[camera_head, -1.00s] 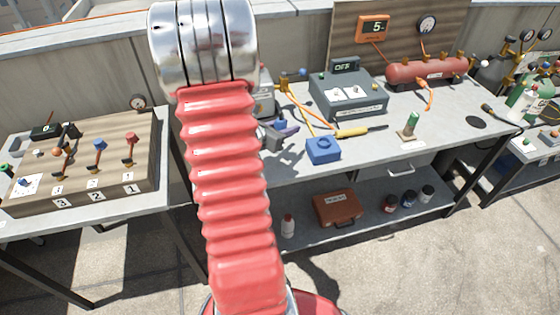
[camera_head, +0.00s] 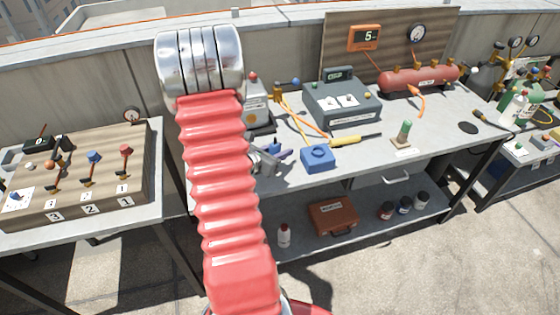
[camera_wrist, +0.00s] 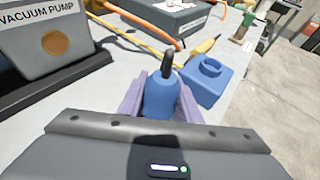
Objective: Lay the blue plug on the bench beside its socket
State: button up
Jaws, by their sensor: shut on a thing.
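My gripper (camera_head: 272,157) is shut on the blue plug (camera_wrist: 160,97), which sits between its purple-grey fingers in the wrist view with its dark tip pointing away from me. In the head view my arm and gripper largely hide the plug. The blue socket (camera_head: 318,157) is a small block on the bench (camera_head: 365,155), just right of my gripper. In the wrist view the socket (camera_wrist: 207,82) shows a raised ring on top, and the plug is beside it, apart. I cannot tell whether the plug touches the bench.
A vacuum pump (camera_wrist: 55,40) stands left of my gripper. A yellow-handled tool (camera_head: 352,139) lies behind the socket, near a grey box (camera_head: 342,105) and orange hoses (camera_head: 300,120). A green-topped piece (camera_head: 405,135) stands to the right. Bare bench lies around the socket's front and right.

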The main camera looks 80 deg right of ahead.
jog(key=shift+f, duration=2.05)
jog(key=o, duration=1.1)
jog(key=shift+f, duration=0.1)
jog(key=v, duration=1.2)
jog(key=shift+r, duration=0.25)
